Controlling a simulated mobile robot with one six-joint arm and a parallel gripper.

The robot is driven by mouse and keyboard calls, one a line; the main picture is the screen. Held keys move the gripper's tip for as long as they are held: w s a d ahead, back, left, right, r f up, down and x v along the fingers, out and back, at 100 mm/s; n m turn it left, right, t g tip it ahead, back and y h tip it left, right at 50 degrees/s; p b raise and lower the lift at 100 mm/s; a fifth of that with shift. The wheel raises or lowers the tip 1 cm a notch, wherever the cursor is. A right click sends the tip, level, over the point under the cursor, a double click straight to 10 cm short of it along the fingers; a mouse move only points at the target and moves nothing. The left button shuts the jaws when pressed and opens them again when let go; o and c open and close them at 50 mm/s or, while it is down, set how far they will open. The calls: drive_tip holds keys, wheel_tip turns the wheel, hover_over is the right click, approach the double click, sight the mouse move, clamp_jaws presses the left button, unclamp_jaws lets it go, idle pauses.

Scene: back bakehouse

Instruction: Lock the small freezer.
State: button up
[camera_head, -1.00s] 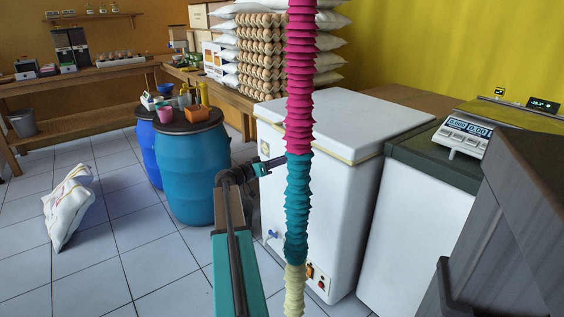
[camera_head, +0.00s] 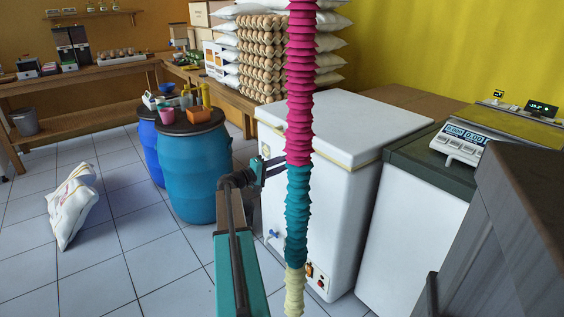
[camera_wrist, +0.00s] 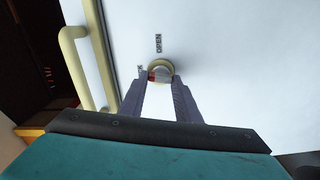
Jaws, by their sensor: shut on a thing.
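The small freezer (camera_head: 345,205) is a white chest with its lid (camera_head: 350,122) down, at the centre of the head view. My gripper (camera_wrist: 160,80) is shut on the knob, one finger at each side. In the head view my gripper (camera_head: 280,167) is at the freezer's front, its tips and the knob hidden behind the ribbed column.
A cream handle (camera_wrist: 78,70) runs beside the knob in the wrist view. A blue barrel (camera_head: 195,175) with a loaded top stands left of the freezer. A dark-topped white cabinet (camera_head: 410,225) stands close on the right. Tiled floor is free at front left.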

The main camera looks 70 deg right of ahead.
drive_tip(key=shift+w+d+r+n+p, duration=0.1)
drive_tip(key=shift+n+p, duration=0.2)
drive_tip(key=shift+n, duration=0.25)
drive_tip(key=shift+w+n+p, duration=0.1)
drive_tip(key=shift+n+p, duration=0.15)
drive_tip(key=shift+n, duration=0.3)
drive_tip(key=o, duration=1)
drive_tip(key=shift+o, duration=0.2)
drive_tip(key=shift+s, duration=0.1)
drive_tip(key=p+v, duration=0.1)
drive_tip(key=v, duration=1.3)
drive_tip(key=shift+f, duration=0.2)
